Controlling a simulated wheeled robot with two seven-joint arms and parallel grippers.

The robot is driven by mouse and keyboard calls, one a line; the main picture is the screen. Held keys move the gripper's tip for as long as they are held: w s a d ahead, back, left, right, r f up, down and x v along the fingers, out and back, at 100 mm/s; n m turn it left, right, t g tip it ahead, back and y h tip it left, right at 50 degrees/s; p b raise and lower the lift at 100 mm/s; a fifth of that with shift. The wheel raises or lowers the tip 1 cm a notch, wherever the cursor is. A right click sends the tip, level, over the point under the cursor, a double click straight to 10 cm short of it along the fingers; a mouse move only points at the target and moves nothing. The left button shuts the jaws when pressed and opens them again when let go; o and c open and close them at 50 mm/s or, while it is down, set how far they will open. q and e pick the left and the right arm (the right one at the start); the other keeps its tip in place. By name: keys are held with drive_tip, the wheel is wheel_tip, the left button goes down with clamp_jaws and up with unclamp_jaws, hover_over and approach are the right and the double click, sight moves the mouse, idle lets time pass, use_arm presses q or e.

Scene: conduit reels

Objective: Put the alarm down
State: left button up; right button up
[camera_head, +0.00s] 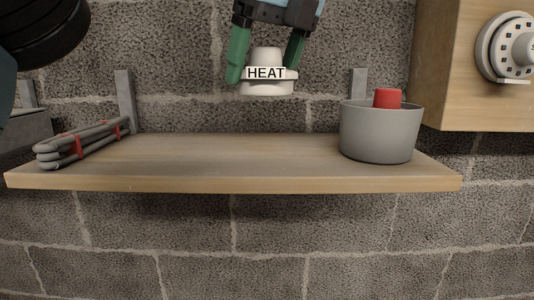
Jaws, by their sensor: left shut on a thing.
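The alarm (267,87) is a white round unit with a label reading HEAT. My left gripper (265,66) comes down from the top of the head view, and its green fingers are shut on the alarm from both sides. The alarm hangs above the wooden shelf (240,178), with the wall showing between them. The shelf's middle is bare. My right gripper is not in view.
Grey bundled conduit with red ties (82,143) lies on the shelf's left end. A grey round pot (378,135) holding a red thing (387,98) stands at the right end. A wooden box (455,90) with a white round device (512,48) is at upper right.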

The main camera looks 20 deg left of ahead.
use_arm(q)
drive_tip(key=shift+f, duration=0.25)
drive_tip(key=f, duration=0.5)
drive_tip(key=shift+w+f, duration=0.2)
drive_tip(key=shift+f, duration=0.05)
wheel_tip(320, 180, down, 3)
drive_tip(key=shift+f, duration=0.4)
drive_tip(key=o, duration=0.9)
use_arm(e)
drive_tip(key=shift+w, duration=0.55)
use_arm(q)
drive_tip(key=shift+o, duration=0.2)
drive_tip(key=shift+f, duration=0.15)
drive_tip(key=v, duration=1.3)
drive_tip(key=shift+r, duration=0.25)
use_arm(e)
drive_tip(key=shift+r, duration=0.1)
